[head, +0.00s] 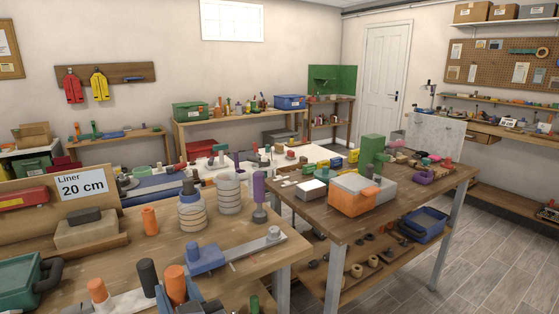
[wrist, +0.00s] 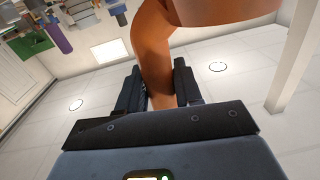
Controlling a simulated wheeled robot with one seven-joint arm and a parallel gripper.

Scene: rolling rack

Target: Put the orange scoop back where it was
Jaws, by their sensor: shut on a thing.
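My gripper (wrist: 158,92) shows in the wrist view, its two dark fingers shut on the orange scoop (wrist: 152,48). The part between the fingers is narrow; a broad, rounded orange part spreads across the top right and runs out of the picture. The scoop is held up in the air, with pale tiled surface and round lights behind it. I cannot make out my gripper or the held scoop for certain in the head view. No earlier frame shows where the scoop was.
In the head view, a crowded wooden bench (head: 135,241) stands at the near left. A second table (head: 300,226) carries an orange-and-grey box (head: 352,200) and a green block (head: 373,153). A blue bin (head: 423,225) sits on its lower shelf. The floor (head: 490,245) at right is clear.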

